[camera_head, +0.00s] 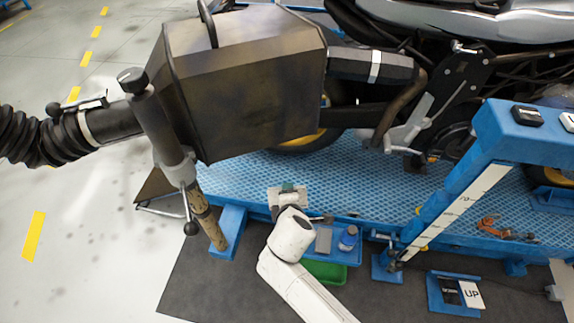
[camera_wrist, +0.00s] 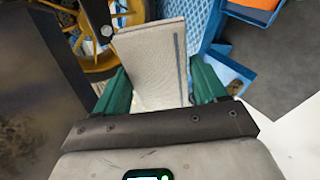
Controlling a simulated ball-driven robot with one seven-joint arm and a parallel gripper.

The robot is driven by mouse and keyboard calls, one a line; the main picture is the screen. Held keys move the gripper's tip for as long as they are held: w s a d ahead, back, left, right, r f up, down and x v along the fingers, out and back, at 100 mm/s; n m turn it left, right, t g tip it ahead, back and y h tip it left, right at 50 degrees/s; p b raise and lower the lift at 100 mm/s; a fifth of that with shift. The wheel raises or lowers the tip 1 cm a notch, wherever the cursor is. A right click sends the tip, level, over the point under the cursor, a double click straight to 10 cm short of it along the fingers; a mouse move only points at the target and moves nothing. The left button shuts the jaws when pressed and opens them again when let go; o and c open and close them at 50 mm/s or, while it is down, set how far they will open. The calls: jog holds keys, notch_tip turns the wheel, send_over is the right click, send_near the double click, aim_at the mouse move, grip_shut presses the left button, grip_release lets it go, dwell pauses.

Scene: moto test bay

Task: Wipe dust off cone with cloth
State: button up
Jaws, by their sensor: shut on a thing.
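The cone (camera_head: 250,95) is a large dark grey boxy hood on the exhaust hose, behind the motorcycle. Brownish dusty patches show on its faces. In the wrist view a dark, mottled surface, likely the cone (camera_wrist: 28,110), fills the left edge. My gripper (camera_head: 289,188) is low in front of the cone, over the edge of the blue platform and apart from the cone. In the wrist view its green fingers (camera_wrist: 160,88) are shut on a folded beige cloth (camera_wrist: 150,50) with a grey stripe. The cloth is small and hard to make out in the head view.
A stand (camera_head: 150,110) with clamp handles holds the hose (camera_head: 45,140) at the left. A blue tray with a blue-capped jar (camera_head: 348,238) sits right of my gripper, above a green bin (camera_head: 325,271). A blue frame (camera_head: 470,185) stands at the right. Floor at left is open.

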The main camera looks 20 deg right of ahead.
aim_at(267, 109)
jog(key=r+n+t+y, duration=0.1)
jog(key=r, duration=0.1)
jog(key=w+r+n+t+y+b, duration=0.1)
jog(key=r+n+t, duration=0.1)
jog(key=w+r+n+t, duration=0.1)
jog(key=t, duration=0.1)
jog(key=shift+d+r+n+y, duration=0.3)
jog(key=shift+d+r+y, duration=0.05)
jog(key=shift+r+y, duration=0.05)
notch_tip(267, 109, up, 8)
jog(key=n+t+y+b, duration=0.2)
jog(key=t+y, duration=0.1)
jog(key=t, duration=0.1)
jog(key=shift+w+d+r+b, duration=0.1)
jog(key=shift+w+b, duration=0.6)
jog(key=shift+w, duration=0.95)
jog(key=shift+w+r+b, duration=0.1)
jog(key=shift+w+b, duration=0.6)
jog(key=shift+w, duration=0.95)
jog(key=shift+w+b, duration=0.3)
jog(key=shift+w, duration=0.65)
notch_tip(267, 109, up, 4)
jog(key=p, duration=0.4)
jog(key=shift+s+f, duration=0.1)
jog(key=shift+f, duration=0.1)
jog(key=shift+r+p, duration=1.75)
jog(key=shift+r, duration=0.15)
